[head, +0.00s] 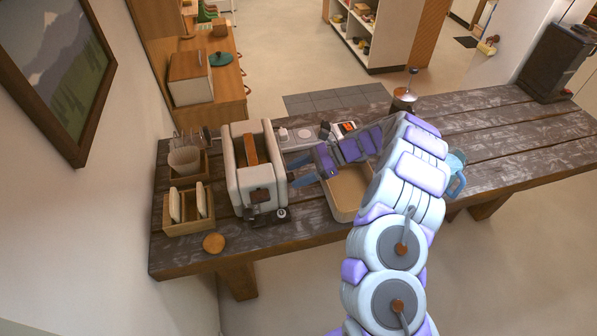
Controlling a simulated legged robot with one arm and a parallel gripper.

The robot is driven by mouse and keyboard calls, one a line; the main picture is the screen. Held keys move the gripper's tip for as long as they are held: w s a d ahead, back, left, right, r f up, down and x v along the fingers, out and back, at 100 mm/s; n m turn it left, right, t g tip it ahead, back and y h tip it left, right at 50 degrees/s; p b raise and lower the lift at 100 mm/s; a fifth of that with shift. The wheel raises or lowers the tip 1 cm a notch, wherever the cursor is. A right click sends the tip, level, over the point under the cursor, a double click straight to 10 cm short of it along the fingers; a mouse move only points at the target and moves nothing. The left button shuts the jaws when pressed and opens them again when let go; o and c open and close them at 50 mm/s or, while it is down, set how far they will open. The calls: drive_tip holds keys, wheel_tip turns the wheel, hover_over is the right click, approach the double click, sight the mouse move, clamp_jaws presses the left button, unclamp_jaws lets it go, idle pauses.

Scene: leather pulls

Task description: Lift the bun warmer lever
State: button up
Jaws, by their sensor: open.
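The bun warmer (238,186) is a cream, toaster-like box standing on the dark wooden table, with an orange-brown strip in its top. A dark fitting and a small round knob (282,213) show low on its near end. I cannot clearly tell which part there is the lever. My gripper (293,173) is just right of the warmer, with its two blue-grey fingers apart and pointing left at its side. Nothing shows between the fingers. I cannot tell whether a fingertip touches the warmer.
A round wooden coaster (213,243) lies near the front edge. A tan tray (341,212) sits under my arm. A blue mug (456,184) is right. The table's right part is mostly clear.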

drive_tip(key=shift+d, duration=0.1)
clamp_jaws()
idle(0.3)
